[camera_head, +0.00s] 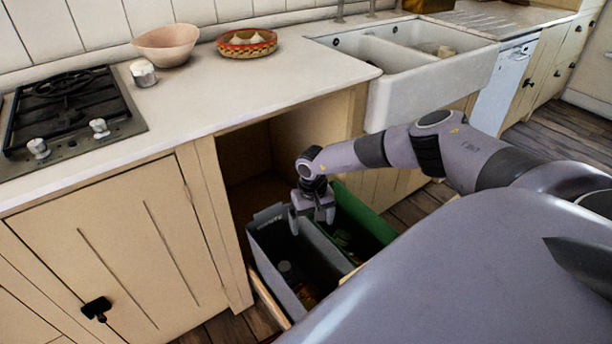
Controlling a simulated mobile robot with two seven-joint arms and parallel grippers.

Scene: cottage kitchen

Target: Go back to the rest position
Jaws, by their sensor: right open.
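My right gripper (312,214) is open and points down over the pulled-out bin drawer below the counter. It is at the back rim of the grey bin (283,262), near the green bin (366,217). I cannot tell whether it touches the rim. Nothing shows between its fingers. My right arm comes in from the right across the front of the sink. My left gripper is not in view.
The counter (215,95) holds a stove (68,108), a small jar (143,74), a pink bowl (166,45) and a patterned basket (246,43). A white double sink (425,85) is at the right. Wooden floor (560,135) is clear at the right.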

